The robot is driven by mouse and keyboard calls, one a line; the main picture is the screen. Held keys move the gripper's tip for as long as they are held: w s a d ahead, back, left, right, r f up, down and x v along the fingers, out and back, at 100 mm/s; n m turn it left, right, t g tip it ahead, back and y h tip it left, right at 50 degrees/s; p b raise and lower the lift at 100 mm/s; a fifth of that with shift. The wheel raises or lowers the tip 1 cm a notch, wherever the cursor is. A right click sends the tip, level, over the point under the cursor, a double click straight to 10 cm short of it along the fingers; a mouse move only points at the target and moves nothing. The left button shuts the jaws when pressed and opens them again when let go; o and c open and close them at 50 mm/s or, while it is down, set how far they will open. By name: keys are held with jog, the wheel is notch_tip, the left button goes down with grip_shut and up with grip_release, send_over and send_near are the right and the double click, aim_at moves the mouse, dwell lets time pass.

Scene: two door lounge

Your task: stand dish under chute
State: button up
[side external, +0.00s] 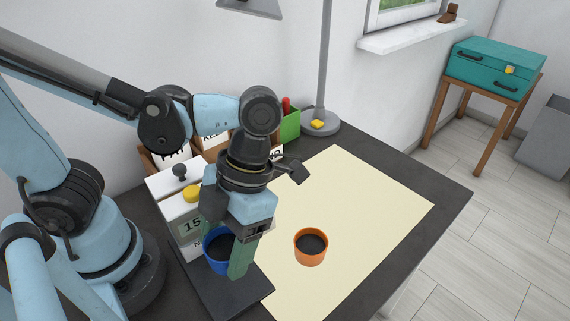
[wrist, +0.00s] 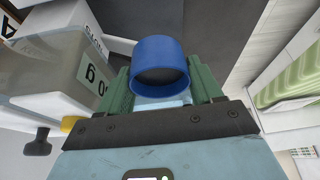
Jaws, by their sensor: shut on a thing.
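A blue dish (side external: 213,264) with a dark inside is between the green fingers of my gripper (side external: 236,264). The wrist view shows the dish (wrist: 158,60) upright between both fingers, and my gripper (wrist: 162,82) is shut on it. A white dispenser (side external: 170,185) with a black knob, a yellow button and a "15" label stands just behind and left of the dish. In the wrist view the dispenser (wrist: 40,65) is at the left, close to the dish. I cannot make out its chute. I cannot tell whether the dish touches the dark base plate (side external: 235,295) below it.
An orange cup (side external: 311,247) with a dark inside stands on the cream mat (side external: 350,200), right of my gripper. A grey lamp (side external: 323,70), a yellow block (side external: 317,124) on its foot and a green box (side external: 290,124) are behind. Much of the mat is clear.

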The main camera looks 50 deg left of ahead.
jog(key=shift+s+a+m, duration=0.1)
jog(key=shift+a+m, duration=0.1)
jog(key=shift+m, duration=0.2)
jog(key=shift+f, duration=3.95)
jog(key=shift+f, duration=0.15)
jog(key=o, duration=0.8)
jog(key=shift+v, duration=6.2)
jog(key=shift+s+d, duration=0.1)
